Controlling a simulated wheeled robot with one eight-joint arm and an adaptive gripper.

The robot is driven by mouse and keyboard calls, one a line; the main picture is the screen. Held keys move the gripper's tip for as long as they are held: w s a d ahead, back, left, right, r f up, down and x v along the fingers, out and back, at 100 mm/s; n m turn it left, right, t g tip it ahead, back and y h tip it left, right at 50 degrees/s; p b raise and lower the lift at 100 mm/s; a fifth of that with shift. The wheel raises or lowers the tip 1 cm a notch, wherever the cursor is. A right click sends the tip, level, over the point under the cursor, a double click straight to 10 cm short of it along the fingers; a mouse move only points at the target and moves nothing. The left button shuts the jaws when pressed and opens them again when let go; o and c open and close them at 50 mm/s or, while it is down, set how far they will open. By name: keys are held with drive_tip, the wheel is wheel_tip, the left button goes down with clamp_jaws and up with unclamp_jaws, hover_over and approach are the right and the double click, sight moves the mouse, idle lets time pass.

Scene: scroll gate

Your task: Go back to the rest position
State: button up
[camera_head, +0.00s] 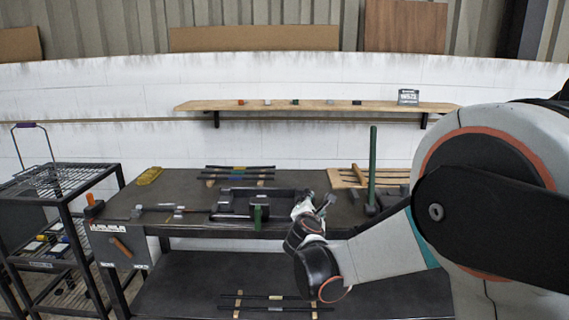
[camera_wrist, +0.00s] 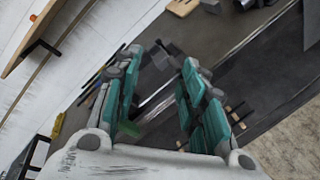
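My arm reaches in from the right and hides the right part of the bench.
A wall shelf (camera_head: 310,106) with several small blocks and a sign (camera_head: 408,97) is behind. A green post (camera_head: 372,165) rises from the bench, right of the gripper. A wire cart (camera_head: 62,185) stands left. A lower shelf (camera_head: 190,285) holds dark rods.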

drive_tip(key=s+d+r+m+g, duration=0.2)
drive_tip(key=s+d+r+m, duration=0.25)
drive_tip(key=s+d, duration=0.2)
drive_tip(key=s+d+r+m+g, duration=0.1)
drive_tip(key=s+d+r+m, duration=0.2)
drive_tip(key=s+d+m, duration=0.35)
drive_tip(key=s+a+f+m+g+y, duration=0.1)
drive_tip(key=s+f+m, duration=0.2)
drive_tip(key=s, duration=0.6)
drive_tip(key=s+a+f+m+g+y, duration=0.1)
drive_tip(key=s+f+m, duration=0.3)
drive_tip(key=s, duration=0.6)
drive_tip(key=s+a+f+m+g+b, duration=0.1)
drive_tip(key=s+f+m+g, duration=0.2)
drive_tip(key=s, duration=0.6)
drive_tip(key=shift+s+f+m+y, duration=0.35)
drive_tip(key=shift+f+m+y, duration=0.05)
drive_tip(key=shift+m, duration=0.8)
drive_tip(key=shift+w+a, duration=0.1)
drive_tip(key=shift+c, duration=0.2)
